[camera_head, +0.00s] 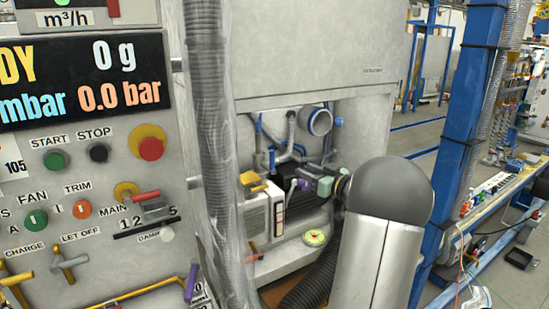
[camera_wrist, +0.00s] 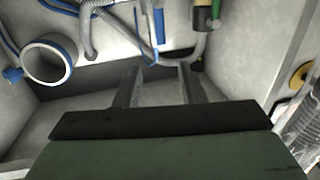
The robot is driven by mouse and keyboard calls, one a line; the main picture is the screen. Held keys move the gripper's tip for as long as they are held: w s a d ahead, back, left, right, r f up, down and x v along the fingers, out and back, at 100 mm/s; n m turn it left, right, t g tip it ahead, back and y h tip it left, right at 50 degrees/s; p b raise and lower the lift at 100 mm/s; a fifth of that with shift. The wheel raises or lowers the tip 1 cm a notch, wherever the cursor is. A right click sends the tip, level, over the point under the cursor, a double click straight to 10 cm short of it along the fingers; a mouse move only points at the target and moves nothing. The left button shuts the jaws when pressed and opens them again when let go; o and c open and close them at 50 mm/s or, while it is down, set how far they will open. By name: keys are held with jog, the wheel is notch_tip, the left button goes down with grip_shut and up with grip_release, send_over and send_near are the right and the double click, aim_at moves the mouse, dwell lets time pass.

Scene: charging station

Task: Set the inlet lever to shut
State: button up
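No label reading inlet shows, so I cannot tell which handle is the inlet lever. Thin blue bars, one of them a blue strip (camera_wrist: 158,24), stand at the back of the recess in the wrist view, among grey pipes. My gripper (camera_wrist: 160,72) reaches into this recess with its two dark fingers apart and nothing visible between them. The blue strip lies beyond the fingertips, apart from them. In the head view my arm covers the right of the recess, and the greenish gripper body (camera_head: 325,185) shows; its fingertips are hard to make out.
A round blue-rimmed port (camera_wrist: 47,60) lies left of the fingers. A yellow and black cylinder (camera_wrist: 203,16) hangs at upper right. A ribbed hose (camera_head: 208,130) runs down before the cabinet. The control panel (camera_head: 100,150) at left carries buttons and levers, including a purple-handled lever (camera_head: 192,283).

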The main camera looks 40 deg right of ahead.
aim_at(272, 168)
jog(key=w, duration=0.5)
jog(key=w+a+p, duration=0.1)
jog(key=w, duration=1)
jog(key=shift+w+a, duration=0.15)
jog(key=shift+w, duration=0.05)
grip_shut()
